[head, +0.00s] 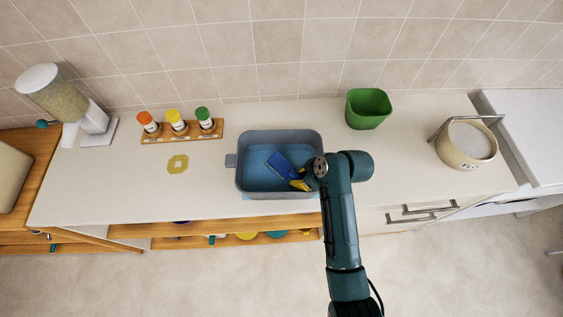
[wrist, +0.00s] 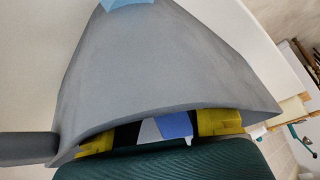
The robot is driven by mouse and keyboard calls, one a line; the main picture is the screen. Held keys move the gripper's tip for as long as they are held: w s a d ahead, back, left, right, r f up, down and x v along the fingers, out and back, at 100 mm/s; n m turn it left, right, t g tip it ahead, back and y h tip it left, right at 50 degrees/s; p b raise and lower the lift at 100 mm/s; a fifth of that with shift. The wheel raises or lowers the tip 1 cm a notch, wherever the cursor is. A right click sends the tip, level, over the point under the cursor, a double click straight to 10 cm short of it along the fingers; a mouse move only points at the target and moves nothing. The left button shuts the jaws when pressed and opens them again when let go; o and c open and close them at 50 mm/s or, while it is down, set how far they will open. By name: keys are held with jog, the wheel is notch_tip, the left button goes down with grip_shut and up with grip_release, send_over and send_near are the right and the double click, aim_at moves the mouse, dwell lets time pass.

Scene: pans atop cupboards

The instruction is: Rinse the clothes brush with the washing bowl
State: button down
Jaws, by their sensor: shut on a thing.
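The washing bowl (head: 275,194) is a grey rectangular tub with a blue inside, standing near the middle of the white counter. The clothes brush (head: 283,164) is blue and shows inside the bowl's outline, tilted. My gripper (head: 299,182) has yellow fingers and is shut on the brush at the bowl's front right. In the wrist view the grey bowl (wrist: 165,65) fills most of the picture. There my gripper (wrist: 166,131) shows beyond its edge, with part of the blue brush (wrist: 178,125) between the yellow fingers. I cannot tell whether the brush touches the bowl's bottom.
A green container (head: 368,109) stands behind and right of the bowl. A rack with several capped bottles (head: 182,131), a yellow trivet (head: 178,164) and a grain dispenser (head: 62,98) are at left. A beige pot (head: 466,145) is at right. Counter beside the bowl is clear.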

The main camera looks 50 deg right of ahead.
jog(key=shift+d+b, duration=0.45)
jog(key=shift+d, duration=0.75)
jog(key=shift+a+r+p, duration=0.2)
jog(key=shift+a+p, duration=0.75)
jog(key=shift+a, duration=0.3)
jog(key=shift+d+f+b, duration=0.2)
jog(key=shift+d+b, duration=0.45)
jog(key=shift+d, duration=0.6)
jog(key=shift+r, duration=0.1)
notch_tip(320, 180, up, 11)
jog(key=p, duration=0.9)
